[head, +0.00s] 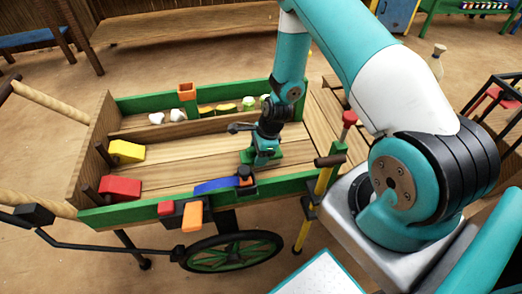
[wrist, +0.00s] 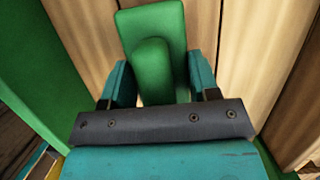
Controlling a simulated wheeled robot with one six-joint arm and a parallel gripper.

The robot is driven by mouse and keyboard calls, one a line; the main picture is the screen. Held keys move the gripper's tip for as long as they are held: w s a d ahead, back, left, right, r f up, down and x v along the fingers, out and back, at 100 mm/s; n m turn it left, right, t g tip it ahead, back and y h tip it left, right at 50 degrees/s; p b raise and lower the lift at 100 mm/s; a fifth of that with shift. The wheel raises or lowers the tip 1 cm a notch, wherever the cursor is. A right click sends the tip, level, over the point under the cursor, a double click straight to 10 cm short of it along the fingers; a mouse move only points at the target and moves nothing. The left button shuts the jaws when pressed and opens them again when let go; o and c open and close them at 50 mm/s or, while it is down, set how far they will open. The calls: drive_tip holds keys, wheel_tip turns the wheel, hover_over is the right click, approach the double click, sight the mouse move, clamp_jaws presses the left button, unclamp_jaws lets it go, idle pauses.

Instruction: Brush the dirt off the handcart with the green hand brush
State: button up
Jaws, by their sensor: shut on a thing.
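The handcart (head: 150,180) is a wooden bed with green side rails and a spoked green wheel. My gripper (head: 264,152) is low over the right part of its bed, pointing down. It is shut on the green hand brush (head: 277,156), which is at the bed boards. In the wrist view the brush (wrist: 150,20) shows as a green block with a raised grip between my two teal fingers (wrist: 160,78). The brush's underside is hidden, so I cannot tell whether it touches the boards. I cannot make out dirt on the bed.
A yellow block (head: 127,151) and a red block (head: 120,188) lie at the bed's left end. A blue item (head: 215,186) lies by the near rail. White and yellow pieces fill the far strip behind a wooden divider. The middle boards are clear.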

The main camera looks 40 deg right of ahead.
drive_tip(key=shift+w+a+r, duration=0.15)
drive_tip(key=shift+a+r, duration=0.05)
drive_tip(key=shift+a, duration=0.2)
drive_tip(key=shift+w+a+r+p, duration=0.1)
drive_tip(key=shift+a+r+p, duration=0.05)
drive_tip(key=shift+p, duration=0.25)
drive_tip(key=shift+p+v, duration=0.4)
drive_tip(key=shift+v, duration=0.6)
drive_tip(key=shift+w+a+r+p, duration=0.1)
drive_tip(key=shift+a+r+p, duration=0.2)
drive_tip(key=shift+r+p, duration=2.1)
drive_tip(key=shift+r, duration=0.35)
